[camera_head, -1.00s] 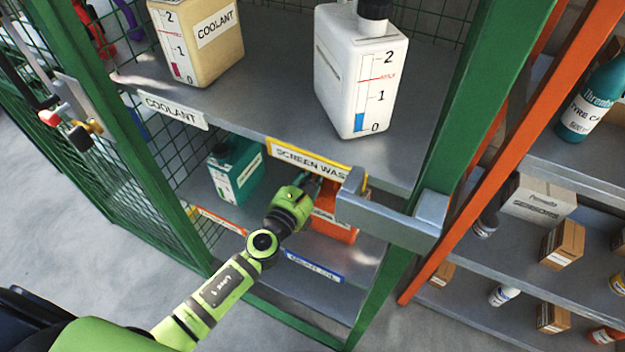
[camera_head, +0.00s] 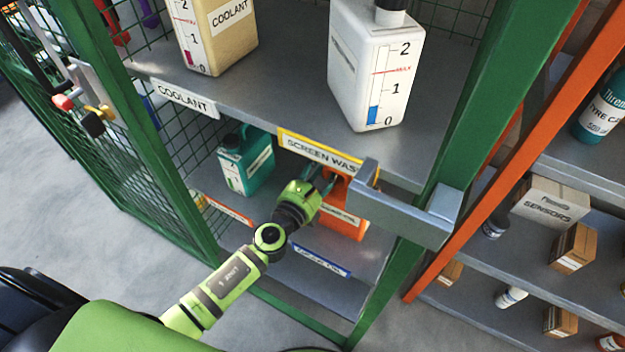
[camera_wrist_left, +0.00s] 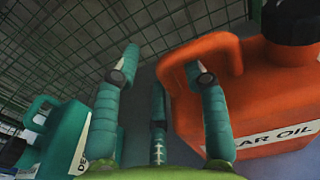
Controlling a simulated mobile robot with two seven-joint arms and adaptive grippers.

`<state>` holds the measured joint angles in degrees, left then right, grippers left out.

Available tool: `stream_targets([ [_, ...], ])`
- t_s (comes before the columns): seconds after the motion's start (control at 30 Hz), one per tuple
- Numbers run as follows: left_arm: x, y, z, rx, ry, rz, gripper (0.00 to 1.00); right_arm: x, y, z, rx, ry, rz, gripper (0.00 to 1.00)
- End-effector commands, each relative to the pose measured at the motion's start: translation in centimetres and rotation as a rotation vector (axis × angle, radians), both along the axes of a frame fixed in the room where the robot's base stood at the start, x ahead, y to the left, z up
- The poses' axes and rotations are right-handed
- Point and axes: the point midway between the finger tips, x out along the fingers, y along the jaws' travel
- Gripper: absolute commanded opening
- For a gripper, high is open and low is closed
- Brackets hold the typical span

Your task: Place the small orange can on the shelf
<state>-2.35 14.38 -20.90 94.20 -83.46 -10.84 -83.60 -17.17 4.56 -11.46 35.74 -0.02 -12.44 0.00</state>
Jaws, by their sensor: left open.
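The small orange can (camera_head: 345,207) stands upright on the lower shelf (camera_head: 305,275) of the green cage, partly behind my gripper and a grey bracket. In the left wrist view the orange can (camera_wrist_left: 270,90) fills the right side, with its handle facing the fingers, a black cap and a label ending in "AR OIL". My left gripper (camera_head: 320,181) is open beside the can's handle. In the wrist view one finger of the left gripper (camera_wrist_left: 163,65) overlaps the handle; I cannot tell whether they touch. My right gripper is not in view.
A teal can (camera_head: 245,160) stands left of my gripper. Above, a shelf (camera_head: 290,105) holds a beige coolant can (camera_head: 215,40) and a white can (camera_head: 375,70). A grey bracket (camera_head: 410,210) and green post (camera_head: 470,120) stand close on the right.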

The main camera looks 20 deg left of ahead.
Motion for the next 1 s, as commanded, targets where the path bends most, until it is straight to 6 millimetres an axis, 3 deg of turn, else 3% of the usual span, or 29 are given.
stream_targets([
  [0.33,-6.9,1.3,0.0,0.001,0.000,-0.001,0.44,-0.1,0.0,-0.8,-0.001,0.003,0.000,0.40],
  [0.5,-9.9,1.8,0.1,0.000,0.000,0.000,0.44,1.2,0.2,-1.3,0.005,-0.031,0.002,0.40],
  [0.8,-11.7,2.2,0.5,-0.002,-0.003,0.000,0.44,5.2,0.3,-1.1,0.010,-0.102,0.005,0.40],
  [1.0,-11.7,2.2,0.5,-0.002,-0.003,0.000,0.44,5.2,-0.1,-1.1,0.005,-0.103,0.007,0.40],
])
